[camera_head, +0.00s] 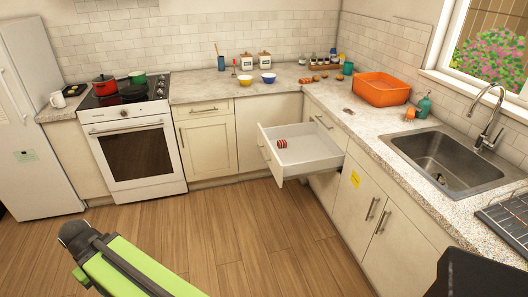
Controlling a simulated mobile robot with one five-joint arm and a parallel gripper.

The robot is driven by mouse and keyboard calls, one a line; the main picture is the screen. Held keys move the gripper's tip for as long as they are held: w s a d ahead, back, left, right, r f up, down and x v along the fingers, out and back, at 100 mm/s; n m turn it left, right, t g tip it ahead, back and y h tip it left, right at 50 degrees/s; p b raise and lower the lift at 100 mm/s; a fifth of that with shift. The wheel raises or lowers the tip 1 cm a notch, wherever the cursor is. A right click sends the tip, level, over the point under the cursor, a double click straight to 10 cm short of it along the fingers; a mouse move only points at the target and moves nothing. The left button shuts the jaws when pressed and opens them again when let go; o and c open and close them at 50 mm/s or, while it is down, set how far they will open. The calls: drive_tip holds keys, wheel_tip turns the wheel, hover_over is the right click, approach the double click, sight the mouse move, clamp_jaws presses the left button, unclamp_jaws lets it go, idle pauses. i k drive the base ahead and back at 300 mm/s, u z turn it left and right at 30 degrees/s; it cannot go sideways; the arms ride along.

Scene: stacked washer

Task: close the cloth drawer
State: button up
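The drawer (305,162) stands pulled out of the right-hand base cabinets, near the inner corner of the kitchen. It is light grey inside with a cream front facing left. A small red-and-white striped cloth roll (282,143) lies in it near the front panel. The drawer front has a bar handle (265,152). Part of my green and black arm shows at the lower left, over the floor and well apart from the drawer. My gripper cannot be made out in this view.
The wooden floor (225,225) before the drawer is clear. Cabinet doors with a yellow note (355,180) stand to the right, below the counter. A white oven (135,155) stands to the left. An orange tub (381,90) and a sink (445,158) are on the right counter.

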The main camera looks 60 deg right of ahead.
sight(309, 151)
drive_tip(key=z, duration=2)
drive_tip(key=i, duration=1)
drive_tip(key=u, duration=1.4)
drive_tip(key=i, duration=0.4)
drive_tip(key=u, duration=0.35)
drive_tip(key=k, duration=0.8)
drive_tip(key=u, duration=0.05)
